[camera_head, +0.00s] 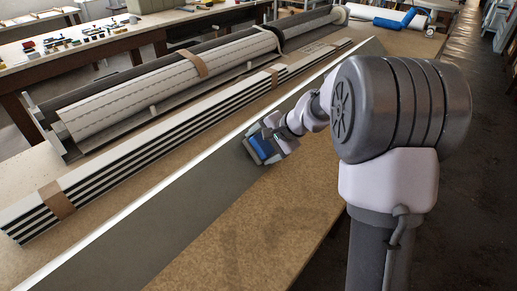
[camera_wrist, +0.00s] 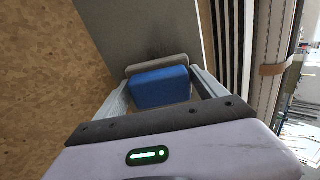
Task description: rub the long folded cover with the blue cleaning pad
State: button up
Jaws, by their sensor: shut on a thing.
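The long folded cover (camera_head: 163,232) is a grey profile with a bright upper edge, running from the lower left to the upper right of the head view. Its grey face also fills the top middle of the wrist view (camera_wrist: 135,28). My gripper (camera_head: 266,146) is shut on the blue cleaning pad (camera_head: 261,148), near the middle of the cover. In the wrist view the blue pad (camera_wrist: 158,90) sits between the two fingers of my gripper (camera_wrist: 162,88), with a grey plate at its far side. I cannot tell whether the pad touches the cover.
Striped stacked profiles (camera_head: 150,142) with brown bands lie beside the cover. Rolled shutters (camera_head: 180,82) lie behind them. The brown tabletop (camera_head: 255,232) is bare in front of the cover. A blue object (camera_head: 388,23) lies at the far end.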

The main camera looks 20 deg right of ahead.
aim_at(239, 163)
jog(key=shift+s+a, duration=0.75)
jog(key=shift+a, duration=0.3)
jog(key=shift+s+a, duration=0.7)
jog(key=shift+a, duration=0.35)
jog(key=shift+s+a, duration=0.75)
jog(key=shift+a, duration=0.3)
jog(key=p+v, duration=0.2)
jog(key=v, duration=0.4)
jog(key=shift+w+d+r, duration=0.1)
jog(key=p+v, duration=0.1)
jog(key=v, duration=0.2)
